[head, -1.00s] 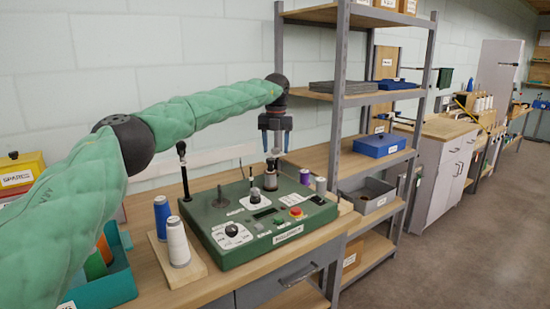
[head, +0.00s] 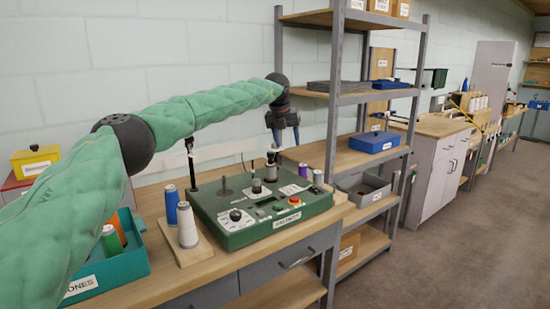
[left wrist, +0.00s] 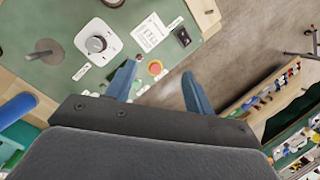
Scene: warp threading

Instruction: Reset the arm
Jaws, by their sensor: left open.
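My left arm reaches in from the left in the head view. My left gripper (head: 286,140) hangs at its end with its blue fingers pointing down, apart and empty. It appears just above and to the right of the dark-and-grey spool (head: 271,170) on the green winding machine (head: 235,235). In the left wrist view, the two open fingers (left wrist: 159,72) have nothing between them. The machine's top (left wrist: 65,70) with its dial and red button lies beyond them. My right gripper is in neither view.
A blue spool (head: 171,206) and a white cone (head: 187,226) stand left of the machine. A teal tray (head: 120,275) with cones is nearer. A metal shelf (head: 335,90) with a blue box (head: 377,142) stands close to the gripper's right. Open floor lies at right.

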